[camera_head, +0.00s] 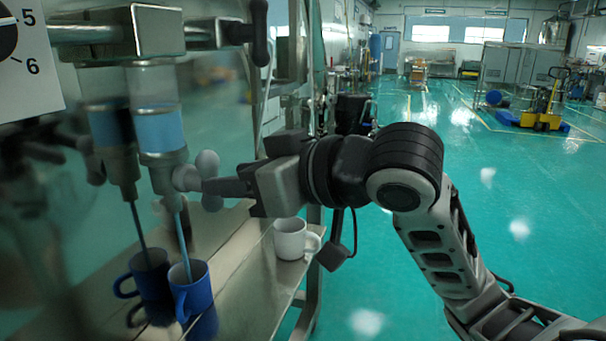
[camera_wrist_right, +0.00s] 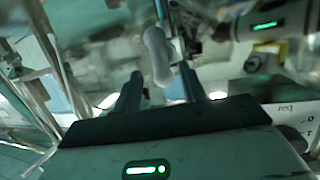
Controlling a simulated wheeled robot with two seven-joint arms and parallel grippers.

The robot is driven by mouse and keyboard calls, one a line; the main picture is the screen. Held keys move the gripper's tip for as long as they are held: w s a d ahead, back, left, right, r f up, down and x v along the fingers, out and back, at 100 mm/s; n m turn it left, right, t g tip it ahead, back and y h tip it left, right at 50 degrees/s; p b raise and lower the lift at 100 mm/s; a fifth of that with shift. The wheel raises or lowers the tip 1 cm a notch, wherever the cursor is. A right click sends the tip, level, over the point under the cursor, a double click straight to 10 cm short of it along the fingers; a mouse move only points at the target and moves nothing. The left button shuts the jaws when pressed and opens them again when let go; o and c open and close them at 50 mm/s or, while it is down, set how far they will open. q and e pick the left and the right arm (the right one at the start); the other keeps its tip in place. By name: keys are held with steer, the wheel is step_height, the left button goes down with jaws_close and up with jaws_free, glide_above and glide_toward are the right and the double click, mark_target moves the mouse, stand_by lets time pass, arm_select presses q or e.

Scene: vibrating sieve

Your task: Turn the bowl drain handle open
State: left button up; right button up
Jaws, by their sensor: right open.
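The bowl drain handle (camera_head: 208,165) is a pale grey lobed knob on the metal outlet under a clear bowl (camera_head: 160,128) holding blue liquid. A thin blue stream runs from the outlet into a blue mug (camera_head: 192,292) below. My right gripper (camera_head: 215,187) reaches in from the right, its fingers at the handle. In the right wrist view the handle (camera_wrist_right: 157,56) stands upright between the two spread fingertips of the gripper (camera_wrist_right: 159,82). I cannot tell whether either finger touches it. My left gripper is not in view.
A white mug (camera_head: 290,240) stands on the metal shelf (camera_head: 245,290) below my right wrist. The polished panel at left mirrors the bowl and blue mug. A dark lever (camera_head: 259,30) hangs above. Open green floor (camera_head: 500,220) lies to the right.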

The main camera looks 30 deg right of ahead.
arm_select(q)
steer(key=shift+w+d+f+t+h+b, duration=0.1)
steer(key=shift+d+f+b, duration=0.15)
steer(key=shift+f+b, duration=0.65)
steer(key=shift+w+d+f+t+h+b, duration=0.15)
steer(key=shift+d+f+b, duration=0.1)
steer(key=shift+b, duration=1.2)
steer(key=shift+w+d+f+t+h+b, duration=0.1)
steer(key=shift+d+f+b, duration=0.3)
steer(key=shift+b, duration=0.8)
arm_select(e)
steer(key=v, duration=1)
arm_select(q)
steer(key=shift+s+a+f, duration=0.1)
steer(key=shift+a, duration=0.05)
arm_select(e)
steer(key=shift+s, duration=0.15)
